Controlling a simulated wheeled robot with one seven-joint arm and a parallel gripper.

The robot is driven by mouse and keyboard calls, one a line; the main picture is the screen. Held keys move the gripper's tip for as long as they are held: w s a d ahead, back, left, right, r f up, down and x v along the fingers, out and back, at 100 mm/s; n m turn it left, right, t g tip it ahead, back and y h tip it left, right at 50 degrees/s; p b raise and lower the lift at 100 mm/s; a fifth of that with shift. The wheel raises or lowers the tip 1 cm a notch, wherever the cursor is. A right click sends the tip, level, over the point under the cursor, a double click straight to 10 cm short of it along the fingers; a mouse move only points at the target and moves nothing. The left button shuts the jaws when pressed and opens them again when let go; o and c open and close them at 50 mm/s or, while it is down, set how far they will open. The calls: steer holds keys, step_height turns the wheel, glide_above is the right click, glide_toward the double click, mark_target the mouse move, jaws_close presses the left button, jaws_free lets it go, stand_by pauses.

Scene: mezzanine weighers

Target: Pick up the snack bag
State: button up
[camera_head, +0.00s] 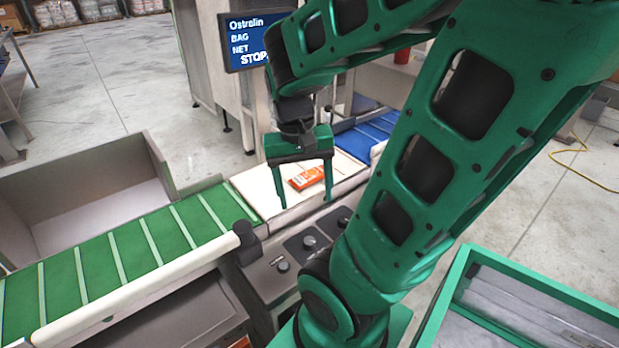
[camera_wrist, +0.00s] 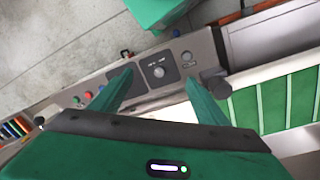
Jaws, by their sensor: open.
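The snack bag (camera_head: 306,178) is a small orange bag lying flat on the pale weigh plate (camera_head: 262,190) between the green and blue belts. My gripper (camera_head: 305,200) is open above the plate, its two green fingers pointing down on either side of the bag in the head view. I cannot tell its exact height over the bag. In the wrist view my gripper (camera_wrist: 163,98) shows its fingers spread, with the control panel beyond them; the bag is not visible there.
A green-slatted belt (camera_head: 130,250) runs left and a blue belt (camera_head: 365,135) lies behind right. A control panel (camera_head: 300,245) with knobs fronts the plate. A display (camera_head: 250,40) stands behind. A grey bin (camera_head: 90,190) is at left, and a green-rimmed crate (camera_head: 520,270) at lower right.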

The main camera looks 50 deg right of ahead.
steer(key=w+d+f+m+g+h, duration=0.2)
steer(key=w+d+f+m+h, duration=0.1)
steer(key=w+d+f+m, duration=0.15)
steer(key=w+d+f+m+g+h, duration=0.1)
steer(key=w+d+f+m+h, duration=0.15)
steer(key=w, duration=0.35)
steer(key=m+h, duration=0.5)
steer(key=h, duration=0.2)
glide_toward(297, 181)
steer(key=shift+a+r+t, duration=0.15)
steer(key=shift+r+t, duration=0.2)
steer(key=shift+t, duration=0.05)
steer(key=x, duration=0.5)
steer(key=shift+s+x, duration=0.1)
steer(key=shift+x, duration=1.35)
steer(key=shift+s+x, duration=0.15)
steer(key=shift+x, duration=1.3)
steer(key=shift+a+f, duration=0.15)
steer(key=c, duration=1.2)
